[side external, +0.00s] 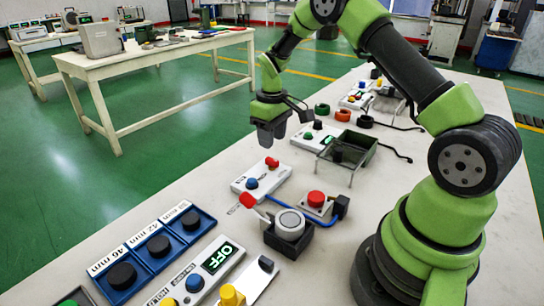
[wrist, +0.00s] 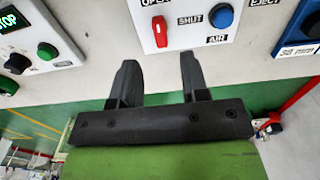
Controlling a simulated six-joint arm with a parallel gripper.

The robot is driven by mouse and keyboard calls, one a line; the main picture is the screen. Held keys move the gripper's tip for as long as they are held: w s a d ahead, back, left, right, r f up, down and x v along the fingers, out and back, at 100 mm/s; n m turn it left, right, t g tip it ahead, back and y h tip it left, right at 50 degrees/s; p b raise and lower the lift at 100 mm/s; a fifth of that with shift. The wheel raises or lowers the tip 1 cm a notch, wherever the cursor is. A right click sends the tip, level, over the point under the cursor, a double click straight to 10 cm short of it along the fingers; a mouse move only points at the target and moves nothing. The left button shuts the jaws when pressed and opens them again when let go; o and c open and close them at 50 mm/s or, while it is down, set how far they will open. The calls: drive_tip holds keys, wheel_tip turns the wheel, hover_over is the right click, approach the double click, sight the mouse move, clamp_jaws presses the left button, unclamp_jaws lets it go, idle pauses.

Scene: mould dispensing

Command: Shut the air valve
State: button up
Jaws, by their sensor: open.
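The air valve is on a white panel (side external: 261,177), which also shows in the wrist view (wrist: 205,38). Its red handle (wrist: 160,31) points up the picture towards the partly cut-off OPEN label, with the SHUT label to its right. The red handle also shows in the side view (side external: 272,162). A blue knob (wrist: 221,16) sits on the same panel above the AIR label. My gripper (wrist: 159,75) is open and empty, its fingers pointing towards the handle but apart from it. In the side view my gripper (side external: 271,137) hangs above the table beyond the panel.
Left in the wrist view is a STOP panel with a black knob (wrist: 17,63). In the side view, a red button box (side external: 317,204) and a round grey device (side external: 290,222) with a red lever stand near the valve panel. A dark tray stand (side external: 347,150) is behind right.

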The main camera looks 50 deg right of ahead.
sight(272, 159)
wheel_tip(272, 159, down, 6)
drive_tip(key=shift+f, duration=0.15)
clamp_jaws()
